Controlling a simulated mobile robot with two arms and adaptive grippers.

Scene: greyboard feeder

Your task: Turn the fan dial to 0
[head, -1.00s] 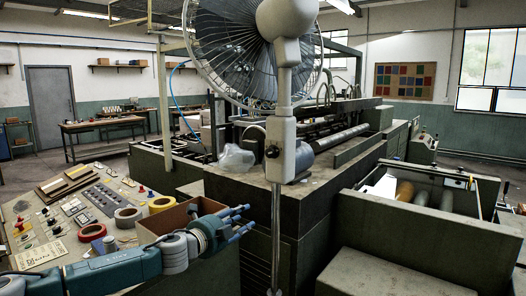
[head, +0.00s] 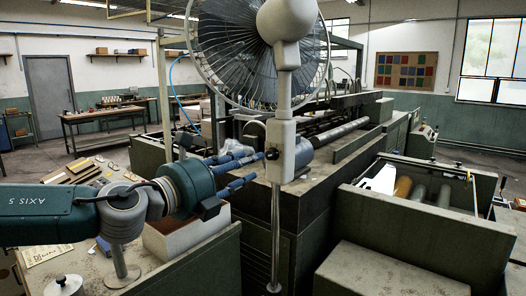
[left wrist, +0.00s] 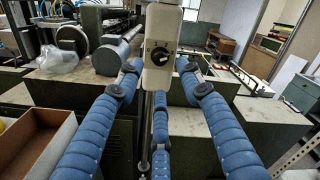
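The fan dial (head: 272,153) is a small black knob on the box. In the left wrist view the dial (left wrist: 159,55) faces me with a light pointer mark; its numbers are too small to read. My left gripper (head: 245,168) is just left of the dial in the head view. Its blue fingers are spread, empty, and in the left wrist view (left wrist: 160,80) they frame the control box from either side and below. My right gripper is not in view.
A cardboard box (left wrist: 35,140) stands on the console at the left, partly hidden by my arm in the head view. The large machine (head: 345,150) stands behind the pole. A roller bin (head: 430,205) is at the right.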

